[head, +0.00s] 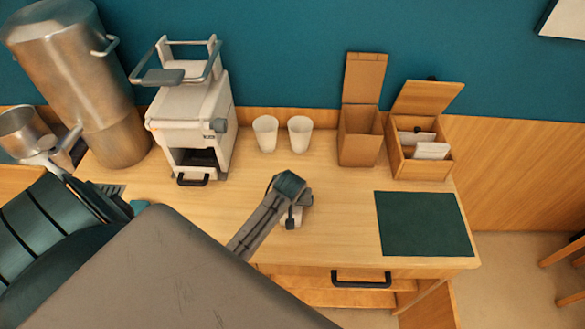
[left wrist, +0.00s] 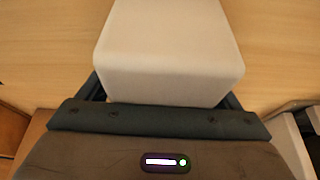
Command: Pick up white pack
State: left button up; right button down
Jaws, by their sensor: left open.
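A white pack (left wrist: 170,50) with a smooth, blocky shape fills the top middle of the left wrist view, close against my left gripper (left wrist: 165,92). A dark finger shows on either side of it, partly hidden by the pack. My left gripper (head: 293,205) is open with the pack between its fingers, low over the middle of the wooden counter in the head view. There only a small pale part of the pack (head: 291,219) shows beneath the gripper. I cannot tell whether the fingers touch it. My right gripper is in neither view.
Two white cups (head: 265,133) and a white machine (head: 192,128) stand behind. A tall wooden box (head: 359,142) and an open wooden box (head: 408,168) holding white packets (head: 432,150) stand at the back right. A dark green mat (head: 424,224) lies at right, bare.

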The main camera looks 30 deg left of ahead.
pick_arm(q)
jog(key=shift+c, duration=0.4)
jog(key=c, duration=1)
jog(key=shift+c, duration=0.6)
jog(key=shift+r, duration=0.2)
